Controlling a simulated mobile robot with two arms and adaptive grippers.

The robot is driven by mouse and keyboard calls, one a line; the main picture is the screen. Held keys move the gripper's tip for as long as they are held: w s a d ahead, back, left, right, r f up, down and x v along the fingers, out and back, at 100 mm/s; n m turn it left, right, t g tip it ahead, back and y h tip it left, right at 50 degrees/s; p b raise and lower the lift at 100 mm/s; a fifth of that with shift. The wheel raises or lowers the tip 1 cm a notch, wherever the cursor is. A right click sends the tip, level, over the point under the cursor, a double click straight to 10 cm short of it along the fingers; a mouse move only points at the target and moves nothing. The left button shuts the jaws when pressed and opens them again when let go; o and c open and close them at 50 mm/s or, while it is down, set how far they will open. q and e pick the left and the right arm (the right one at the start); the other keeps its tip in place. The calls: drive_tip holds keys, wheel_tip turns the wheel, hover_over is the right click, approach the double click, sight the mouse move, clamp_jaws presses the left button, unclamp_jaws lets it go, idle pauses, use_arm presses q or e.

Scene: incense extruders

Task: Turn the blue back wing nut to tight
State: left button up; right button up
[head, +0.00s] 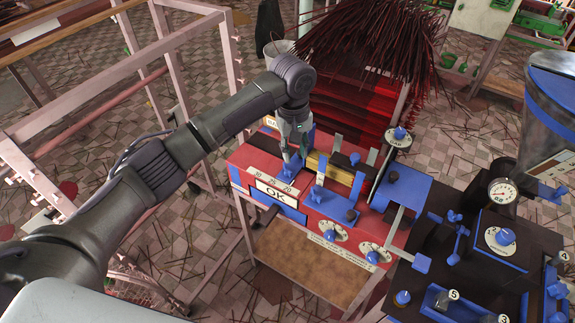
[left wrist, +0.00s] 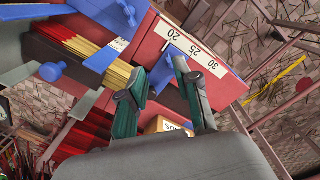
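My left gripper (head: 291,157) points down over the back left part of the red and blue machine (head: 240,160). In the left wrist view its two green-grey fingers (left wrist: 159,68) are apart, with a blue part (left wrist: 163,73) showing between them beside the 20-25-30 scale. This blue part looks like the wing nut; I cannot tell whether the fingers touch it. In the head view, blue pieces (head: 288,172) show just below the fingertips, and the gripper partly hides that spot. My right gripper is not in view.
Another upright blue piece (head: 318,194) and round dials (head: 333,231) stand to the right on the machine. A bundle of dark red sticks (head: 370,35) rises behind. A dark machine with a pressure gauge (head: 502,191) is at right. A pink frame (head: 75,90) stands at left.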

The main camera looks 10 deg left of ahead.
sight(287, 167)
use_arm(q)
wheel_tip(287, 167, up, 4)
drive_tip(key=w+a+n, duration=0.2)
drive_tip(key=w+a, duration=0.1)
drive_tip(key=f, duration=0.4)
drive_tip(key=f+p, duration=0.1)
drive_tip(key=f, duration=0.4)
drive_tip(key=f+p, duration=0.1)
drive_tip(key=f, duration=0.3)
drive_tip(key=shift+s+d+f, duration=0.2)
drive_tip(key=shift+d+f, duration=0.1)
drive_tip(key=shift+f, duration=0.05)
clamp_jaws()
